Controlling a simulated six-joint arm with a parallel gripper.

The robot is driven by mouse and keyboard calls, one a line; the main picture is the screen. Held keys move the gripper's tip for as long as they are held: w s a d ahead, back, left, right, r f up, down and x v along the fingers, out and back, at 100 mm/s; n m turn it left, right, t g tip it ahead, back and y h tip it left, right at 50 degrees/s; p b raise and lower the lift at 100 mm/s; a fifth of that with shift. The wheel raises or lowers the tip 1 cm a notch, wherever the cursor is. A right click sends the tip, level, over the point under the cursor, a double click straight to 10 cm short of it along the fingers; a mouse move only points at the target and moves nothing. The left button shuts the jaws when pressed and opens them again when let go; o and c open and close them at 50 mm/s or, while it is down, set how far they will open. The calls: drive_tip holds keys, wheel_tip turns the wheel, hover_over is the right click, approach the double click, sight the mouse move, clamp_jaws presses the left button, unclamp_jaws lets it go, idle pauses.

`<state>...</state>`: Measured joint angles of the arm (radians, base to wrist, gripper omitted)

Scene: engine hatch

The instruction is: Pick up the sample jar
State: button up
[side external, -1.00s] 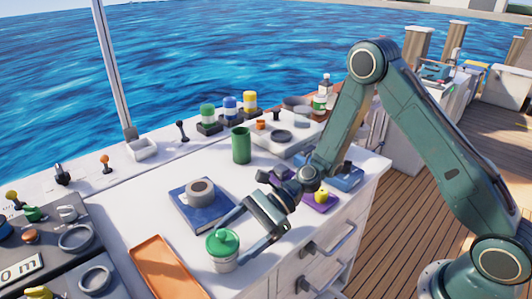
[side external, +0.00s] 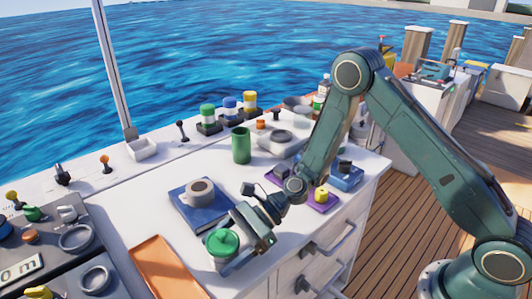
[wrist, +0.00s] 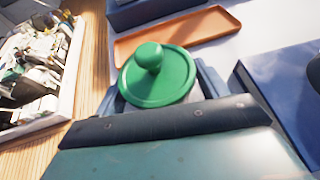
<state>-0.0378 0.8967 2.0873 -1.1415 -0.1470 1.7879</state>
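The sample jar (side external: 222,243) is a pale jar with a green knobbed lid. It stands upright on the white counter, in front of the blue book. In the wrist view its green lid (wrist: 158,76) fills the middle, hiding most of the jar's body. My gripper (side external: 224,254) is low at the jar, with one finger on each side of it. In the wrist view the blue-grey fingers show outside the lid's left and right edges, so the gripper looks open around the jar. Whether either finger touches the jar is hidden.
An orange tray (side external: 166,268) lies just left of the jar. The blue book (side external: 190,216) with a grey mug (side external: 199,191) on it is close behind. A green cup (side external: 241,145) stands farther back. Drawer handles (side external: 320,248) stick out at the counter's front.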

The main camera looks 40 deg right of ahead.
drive_tip(key=c, duration=0.9)
drive_tip(key=shift+c, duration=0.2)
drive_tip(key=shift+r, duration=0.25)
wheel_tip(320, 180, up, 20)
drive_tip(key=shift+f, duration=0.2)
idle(0.3)
